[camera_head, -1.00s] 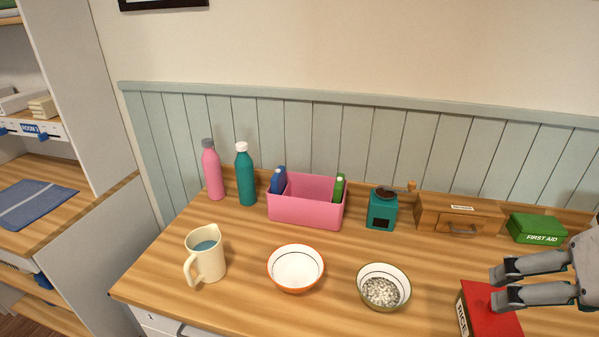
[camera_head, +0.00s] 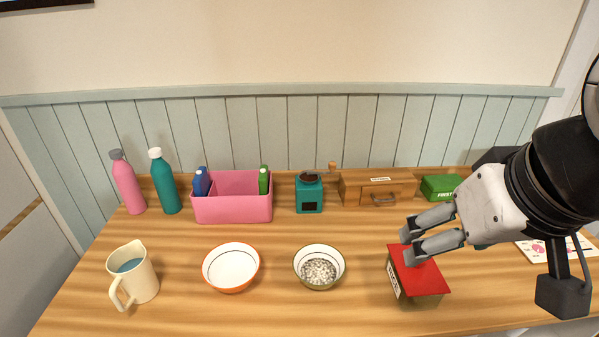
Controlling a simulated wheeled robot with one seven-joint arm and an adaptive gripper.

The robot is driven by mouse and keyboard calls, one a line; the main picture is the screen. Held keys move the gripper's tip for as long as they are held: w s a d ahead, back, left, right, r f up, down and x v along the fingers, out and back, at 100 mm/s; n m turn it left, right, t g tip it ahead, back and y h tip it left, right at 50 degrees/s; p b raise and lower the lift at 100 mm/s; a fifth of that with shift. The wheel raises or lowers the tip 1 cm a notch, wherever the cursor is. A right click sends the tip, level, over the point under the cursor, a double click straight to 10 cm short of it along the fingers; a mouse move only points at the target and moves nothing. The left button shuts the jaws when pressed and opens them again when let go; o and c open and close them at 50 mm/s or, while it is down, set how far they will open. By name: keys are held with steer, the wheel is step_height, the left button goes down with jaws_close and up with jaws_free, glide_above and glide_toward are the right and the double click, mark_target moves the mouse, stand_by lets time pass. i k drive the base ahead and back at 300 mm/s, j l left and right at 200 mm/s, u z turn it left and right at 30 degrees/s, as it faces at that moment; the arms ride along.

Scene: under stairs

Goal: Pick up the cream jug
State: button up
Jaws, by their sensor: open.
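The cream jug (camera_head: 141,280) stands upright at the left front of the wooden counter. Its handle points to the lower left, and blue-grey contents show inside it. My gripper (camera_head: 408,245) is at the right, with its two grey fingers apart and pointing left. It is empty and appears over or just behind the red-topped box. The jug is far to the left of it, past two bowls.
Between jug and gripper are an orange-rimmed white bowl (camera_head: 231,287), a bowl of pale pieces (camera_head: 320,286) and the red-topped box (camera_head: 420,279). Behind stand a pink bottle (camera_head: 127,187), a teal bottle (camera_head: 163,184), a pink bin (camera_head: 233,209), a teal grinder (camera_head: 309,196), a wooden box (camera_head: 354,194) and a green case (camera_head: 440,187).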

mark_target(133, 280)
steer(key=l+u, duration=0.3)
steer(key=u, duration=0.15)
steer(key=k+l+u, duration=0.15)
steer(key=u, duration=0.3)
steer(key=k+l+u, duration=0.15)
steer(key=l+u, duration=0.3)
steer(key=k+l+u, duration=0.1)
steer(key=u, duration=0.35)
steer(key=k+j, duration=0.05)
